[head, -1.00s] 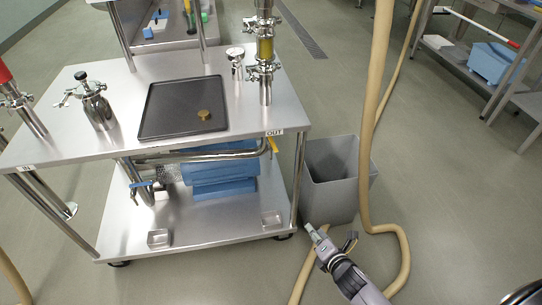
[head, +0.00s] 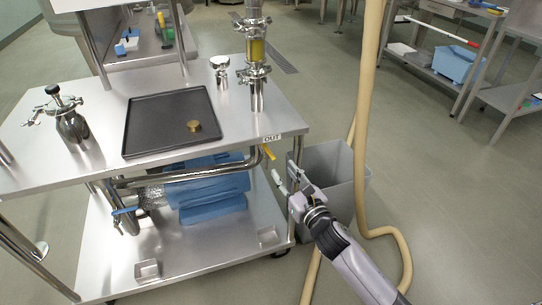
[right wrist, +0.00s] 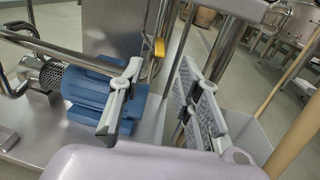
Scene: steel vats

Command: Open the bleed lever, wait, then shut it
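A yellow lever (head: 268,152) sits on the steel pipe end under the cart's top at the right corner, below the OUT label. A blue lever (head: 124,211) sits on a valve lower on the left. The frames do not label either as the bleed lever. My right gripper (head: 285,172) is open and empty, just below and right of the yellow lever, apart from it. In the right wrist view the yellow lever (right wrist: 159,47) shows beyond the gap between the two fingers (right wrist: 160,70). My left gripper is not in view.
The steel cart (head: 225,150) carries a black tray (head: 150,135) with a brass cap (head: 194,126). A blue pump (head: 210,190) is on its lower shelf. A grey bin (head: 340,185) and a beige hose (head: 363,100) are close to my right arm.

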